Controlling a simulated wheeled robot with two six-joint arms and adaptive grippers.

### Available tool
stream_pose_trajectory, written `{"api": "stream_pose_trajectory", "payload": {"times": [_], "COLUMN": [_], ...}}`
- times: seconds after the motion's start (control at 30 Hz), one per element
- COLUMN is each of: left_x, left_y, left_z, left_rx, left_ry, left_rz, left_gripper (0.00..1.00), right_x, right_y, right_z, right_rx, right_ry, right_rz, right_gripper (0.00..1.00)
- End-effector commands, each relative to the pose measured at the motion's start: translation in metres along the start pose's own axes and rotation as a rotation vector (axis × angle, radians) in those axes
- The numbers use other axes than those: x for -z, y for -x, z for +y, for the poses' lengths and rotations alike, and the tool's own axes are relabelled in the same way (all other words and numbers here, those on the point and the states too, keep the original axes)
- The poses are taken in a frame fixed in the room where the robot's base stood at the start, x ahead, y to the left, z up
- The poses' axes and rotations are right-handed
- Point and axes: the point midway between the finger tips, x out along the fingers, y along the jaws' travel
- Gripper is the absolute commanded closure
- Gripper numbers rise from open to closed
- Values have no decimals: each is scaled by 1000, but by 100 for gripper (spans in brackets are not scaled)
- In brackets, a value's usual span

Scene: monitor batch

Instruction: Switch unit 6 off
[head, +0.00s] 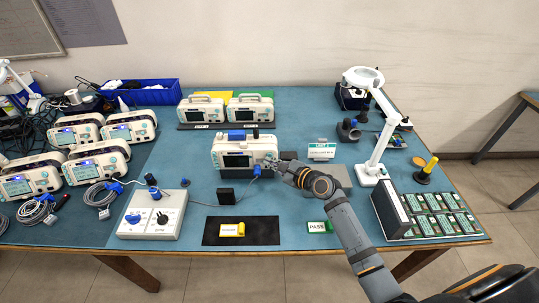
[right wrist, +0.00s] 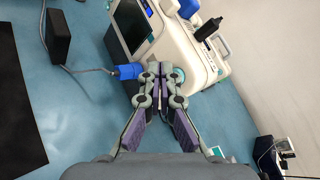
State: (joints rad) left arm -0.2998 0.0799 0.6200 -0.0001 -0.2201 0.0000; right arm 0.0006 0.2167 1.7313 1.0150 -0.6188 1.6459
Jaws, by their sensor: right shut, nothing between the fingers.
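A white monitor unit (head: 236,147) stands alone at mid-table with a blue piece on top; I cannot read a unit number on it. Its screen (head: 236,161) looks dark. In the right wrist view the unit (right wrist: 185,45) shows at the top, with a blue plug (right wrist: 128,71) and a teal round control (right wrist: 179,75) by its front. My right gripper (head: 273,164) is shut and empty, its fingertips (right wrist: 160,80) close against the front's lower right corner, by that control. I cannot tell whether they touch. My left gripper is out of view.
Two monitors (head: 200,111) stand behind; several more (head: 75,134) stand at the left. A switch box (head: 153,220), black mat (head: 212,238), green PASS piece (head: 319,227), lamp (head: 370,172) and board rack (head: 391,211) surround the unit. A cable runs from the plug to a black adapter (head: 226,196).

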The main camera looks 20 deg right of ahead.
Motion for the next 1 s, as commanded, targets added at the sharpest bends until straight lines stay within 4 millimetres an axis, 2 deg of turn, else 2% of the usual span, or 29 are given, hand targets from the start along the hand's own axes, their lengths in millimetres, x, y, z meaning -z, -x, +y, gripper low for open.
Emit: {"api": "stream_pose_trajectory", "payload": {"times": [0.17,0.4,0.6,1.0], "left_x": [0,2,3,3], "left_y": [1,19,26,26], "left_z": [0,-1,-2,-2], "left_rx": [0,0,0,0], "left_ry": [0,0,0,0], "left_rz": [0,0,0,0], "left_gripper": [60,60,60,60], "right_x": [0,-10,-14,-13], "right_y": [1,20,33,34], "right_z": [1,16,30,34], "right_rx": [-1,-2,-1,0], "right_ry": [0,-2,-1,0], "right_rz": [0,1,0,0], "right_gripper": [100,100,100,100]}}
